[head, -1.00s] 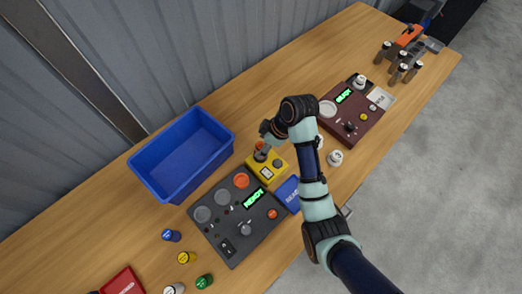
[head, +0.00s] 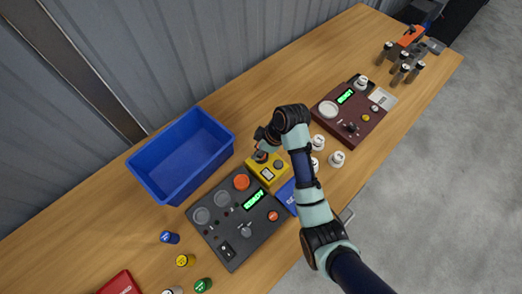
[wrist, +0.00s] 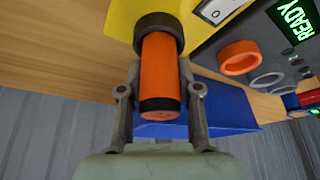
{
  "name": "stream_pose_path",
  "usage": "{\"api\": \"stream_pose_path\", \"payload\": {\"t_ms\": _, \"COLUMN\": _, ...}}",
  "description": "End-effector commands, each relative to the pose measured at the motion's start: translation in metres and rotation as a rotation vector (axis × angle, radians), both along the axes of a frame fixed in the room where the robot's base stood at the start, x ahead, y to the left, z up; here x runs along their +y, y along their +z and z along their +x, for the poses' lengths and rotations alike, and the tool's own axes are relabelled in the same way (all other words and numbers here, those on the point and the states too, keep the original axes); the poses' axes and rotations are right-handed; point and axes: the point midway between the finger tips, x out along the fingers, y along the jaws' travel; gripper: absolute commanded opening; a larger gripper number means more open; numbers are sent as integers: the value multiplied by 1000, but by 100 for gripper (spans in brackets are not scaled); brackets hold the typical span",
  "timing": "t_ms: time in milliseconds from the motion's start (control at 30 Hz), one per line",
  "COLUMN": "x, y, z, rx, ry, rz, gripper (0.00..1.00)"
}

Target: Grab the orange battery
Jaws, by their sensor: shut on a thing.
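The orange battery (wrist: 162,72) is a cylinder with a dark end band in the wrist view. Its other end sits within a black ring socket (wrist: 158,24) on the yellow device (wrist: 118,18). My gripper (wrist: 162,88) has one finger on each side of the battery and is shut on it. In the head view my gripper (head: 262,148) is at the yellow device (head: 273,166), and only a sliver of the battery (head: 260,156) shows there; the rest is hidden by my gripper.
A blue bin (head: 141,168) stands left of the yellow device. A dark panel (head: 228,240) reading READY lies in front of it. Several white-capped cylinders stand to the right, near a maroon panel (head: 330,122). The table's far middle is clear.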

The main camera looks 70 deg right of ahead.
Motion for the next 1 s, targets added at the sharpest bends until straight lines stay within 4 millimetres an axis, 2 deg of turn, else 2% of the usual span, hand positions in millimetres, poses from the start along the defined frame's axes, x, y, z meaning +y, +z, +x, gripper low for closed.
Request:
{"api": "stream_pose_path", "payload": {"t_ms": 167, "x": 0, "y": 3, "z": 0, "rx": -1, "ry": 0, "rz": -1, "gripper": 0}}
{"api": "stream_pose_path", "payload": {"t_ms": 267, "x": -1, "y": 16, "z": 0, "rx": -2, "ry": 0, "rz": -2, "gripper": 0}}
{"api": "stream_pose_path", "payload": {"t_ms": 367, "x": -1, "y": 42, "z": 1, "rx": -4, "ry": 0, "rz": -5, "gripper": 0}}
{"api": "stream_pose_path", "payload": {"t_ms": 600, "x": 0, "y": 134, "z": 0, "rx": 0, "ry": 0, "rz": 0, "gripper": 0}}
{"api": "stream_pose_path", "payload": {"t_ms": 700, "x": 0, "y": 160, "z": 0, "rx": 0, "ry": 0, "rz": 0, "gripper": 0}}
{"api": "stream_pose_path", "payload": {"t_ms": 833, "x": 0, "y": 185, "z": 0, "rx": 0, "ry": 0, "rz": 0, "gripper": 0}}
{"api": "stream_pose_path", "payload": {"t_ms": 1000, "x": 0, "y": 200, "z": 0, "rx": 0, "ry": 0, "rz": 0, "gripper": 0}}
